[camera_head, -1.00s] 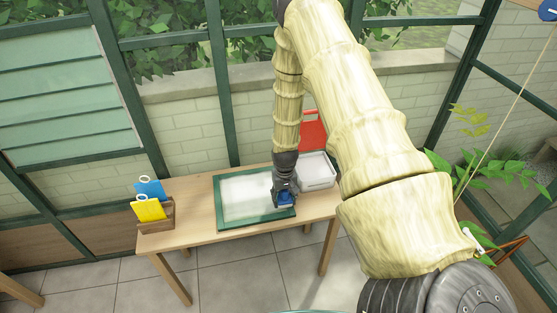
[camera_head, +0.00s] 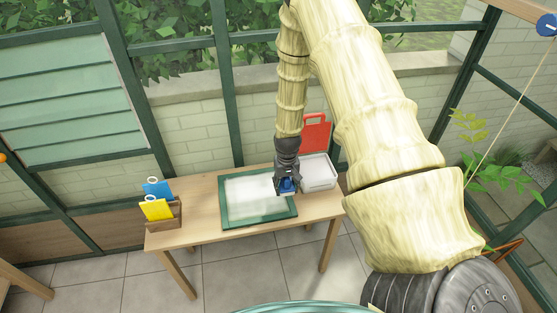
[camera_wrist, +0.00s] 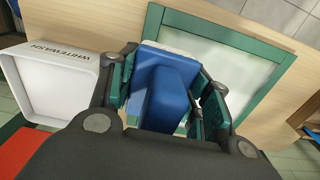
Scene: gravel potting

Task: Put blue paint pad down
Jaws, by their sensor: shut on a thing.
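My gripper (camera_head: 287,188) is shut on the blue paint pad (camera_wrist: 160,85). The pad also shows as a small blue patch between the fingers in the head view (camera_head: 287,185). In the wrist view its blue handle is between the two fingers and a pale pad edge shows at its far side. The gripper is over the right part of a green-framed tray with a white middle (camera_head: 228,221), near its right edge. I cannot tell whether the pad touches the tray.
A white tub marked WHITEWASH (camera_wrist: 47,82) stands right of the tray in the head view (camera_head: 319,183), with a red panel (camera_head: 317,133) behind it. A wooden holder (camera_head: 167,220) with blue (camera_head: 158,188) and yellow (camera_head: 157,210) cards stands at the table's left end. Bare table (camera_head: 190,236) lies between.

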